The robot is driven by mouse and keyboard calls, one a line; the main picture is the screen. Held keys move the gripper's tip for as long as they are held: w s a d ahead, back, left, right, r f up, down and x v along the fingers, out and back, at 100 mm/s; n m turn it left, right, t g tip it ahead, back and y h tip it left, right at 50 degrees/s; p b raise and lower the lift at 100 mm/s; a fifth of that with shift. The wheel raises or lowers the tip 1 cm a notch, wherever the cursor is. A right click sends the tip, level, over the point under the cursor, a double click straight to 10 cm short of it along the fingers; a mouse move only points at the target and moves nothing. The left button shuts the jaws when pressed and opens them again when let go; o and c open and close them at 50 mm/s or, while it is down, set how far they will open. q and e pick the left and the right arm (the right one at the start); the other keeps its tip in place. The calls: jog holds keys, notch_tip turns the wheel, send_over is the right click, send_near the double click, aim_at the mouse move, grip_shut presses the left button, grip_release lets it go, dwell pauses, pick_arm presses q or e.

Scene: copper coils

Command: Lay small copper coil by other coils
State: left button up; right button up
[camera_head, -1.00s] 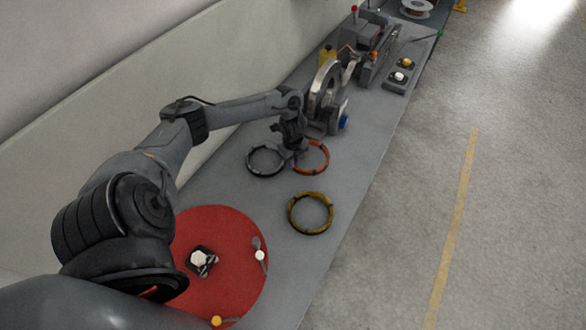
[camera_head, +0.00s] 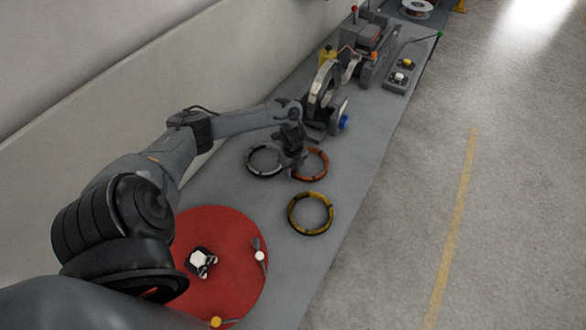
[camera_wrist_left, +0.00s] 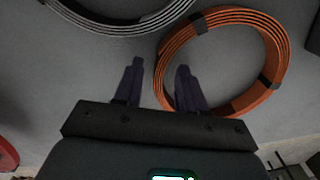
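The small copper coil (camera_head: 325,166) is an orange ring with dark bands. It lies on the grey bench just right of the black-and-silver coil (camera_head: 251,168), with a yellow coil (camera_head: 331,216) in front. In the left wrist view the copper coil (camera_wrist_left: 276,60) is at the right and the silver coil (camera_wrist_left: 130,27) at top left. My left gripper (camera_head: 291,174) points down between these two coils. In the left wrist view its dark fingers (camera_wrist_left: 158,74) are apart; the right one overlaps the copper rim, and the left one is clear of it. My right gripper is out of view.
A red round plate (camera_head: 225,285) with small fittings lies at the front left. Behind the coils stands a machine with a metal ring (camera_head: 322,88) and blue knob (camera_head: 344,122). A wall borders the bench's left. Bare bench lies around the yellow coil.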

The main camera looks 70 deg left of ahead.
pick_arm(q)
notch_tip(320, 180, up, 11)
jog(key=p, duration=0.1)
jog(key=w+d+f+t, duration=0.1)
jog(key=d+f, duration=0.1)
jog(key=d, duration=0.3)
jog(key=w+d+f+m+t, duration=0.1)
jog(key=d+f, duration=0.1)
jog(key=d, duration=0.4)
jog(key=w+d+f, duration=0.2)
jog(key=d, duration=0.3)
jog(key=shift+d+f+t+h+p, duration=0.3)
jog(key=shift+f+t+h+p, duration=0.05)
jog(key=shift+t+h+p, duration=0.05)
jog(key=d+t, duration=0.1)
jog(key=d, duration=0.5)
jog(key=d+n+t, duration=0.1)
jog(key=d, duration=0.6)
jog(key=shift+s+d+f+h, duration=0.1)
jog(key=shift+s+h, duration=0.1)
jog(key=shift+h, duration=0.1)
jog(key=s+d+r+n+t, duration=0.2)
jog(key=s+d+r+n, duration=0.2)
jog(key=d+n, duration=0.15)
jog(key=s+a+r+n+g+y, duration=0.1)
jog(key=s+r+n+g, duration=0.2)
jog(key=s+r+n, duration=0.2)
jog(key=s+n, duration=0.3)
jog(key=s, duration=0.3)
